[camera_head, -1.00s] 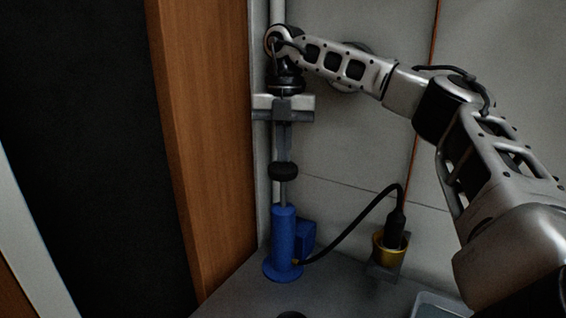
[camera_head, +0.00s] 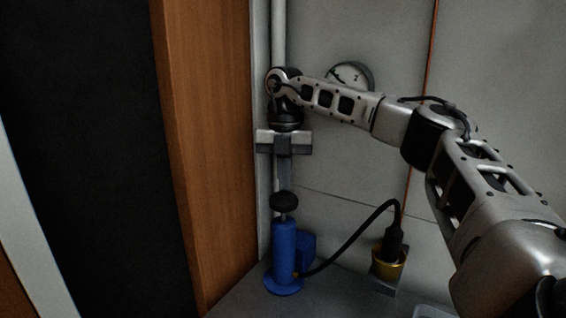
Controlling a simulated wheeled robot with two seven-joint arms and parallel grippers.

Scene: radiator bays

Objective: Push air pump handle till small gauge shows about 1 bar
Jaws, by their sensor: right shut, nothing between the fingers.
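The blue air pump (camera_head: 284,255) stands upright on the grey floor against the wall. Its handle, a black knob (camera_head: 284,200) on a thin rod, sits a short way above the blue barrel. My right gripper (camera_head: 284,182) points straight down, shut and empty, with its fingertips at the top of the knob; they look in contact. A round gauge (camera_head: 350,75) with a white dial and dark rim is on the wall behind my right arm. My forearm hides its lower part, and its reading is too small to tell. My left gripper is not in view.
A black hose (camera_head: 350,245) runs from the pump to a brass-coloured fitting (camera_head: 389,262) at the right. A wooden panel (camera_head: 208,160) stands close on the left. A vertical pipe (camera_head: 278,40) runs behind my gripper. A copper-coloured line (camera_head: 428,70) runs down the wall.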

